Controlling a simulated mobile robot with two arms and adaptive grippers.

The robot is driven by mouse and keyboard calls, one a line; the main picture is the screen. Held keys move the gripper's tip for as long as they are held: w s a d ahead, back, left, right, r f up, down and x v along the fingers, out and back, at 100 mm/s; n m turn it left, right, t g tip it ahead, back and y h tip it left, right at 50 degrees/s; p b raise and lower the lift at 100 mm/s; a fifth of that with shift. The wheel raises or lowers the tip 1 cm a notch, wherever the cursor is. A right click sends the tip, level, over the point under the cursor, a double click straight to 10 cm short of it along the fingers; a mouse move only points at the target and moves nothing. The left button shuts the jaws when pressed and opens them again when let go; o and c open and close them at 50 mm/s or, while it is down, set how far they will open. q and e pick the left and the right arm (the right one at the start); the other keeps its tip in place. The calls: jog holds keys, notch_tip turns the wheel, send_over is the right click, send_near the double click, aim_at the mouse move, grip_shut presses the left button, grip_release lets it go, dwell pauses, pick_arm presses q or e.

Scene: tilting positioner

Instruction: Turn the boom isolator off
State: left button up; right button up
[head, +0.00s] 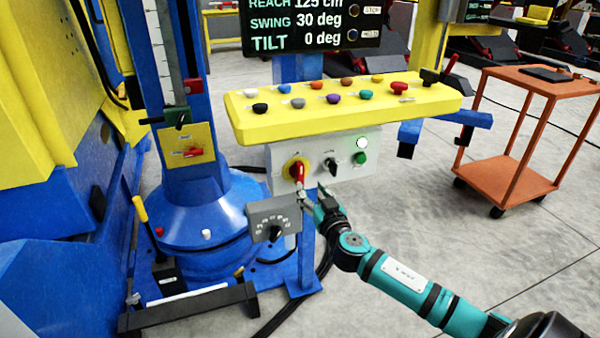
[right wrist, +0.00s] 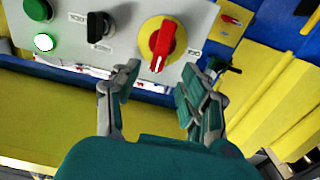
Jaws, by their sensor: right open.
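A rotary switch with a red handle on a round yellow plate (head: 297,172) sits at the left of the light grey box under the yellow console. It shows large in the right wrist view (right wrist: 163,44), its handle close to upright in the head view. I cannot read which label it points to. A second red handle on a yellow plate (head: 190,152) is on the blue column, also in the right wrist view (right wrist: 231,19). My right gripper (head: 313,196) is open and empty, just below and in front of the rotary switch, fingers apart (right wrist: 158,85). My left gripper is out of view.
A black selector (head: 332,162) and green button (head: 359,158) share the box. A grey dial box (head: 272,220) stands low to the left. The yellow console (head: 340,112) overhangs above. An orange cart (head: 520,140) stands right; floor between is clear.

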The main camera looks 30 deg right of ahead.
aim_at(301, 174)
jog(key=x, duration=0.9)
jog(key=shift+w, duration=0.4)
jog(key=shift+c, duration=0.2)
grip_shut()
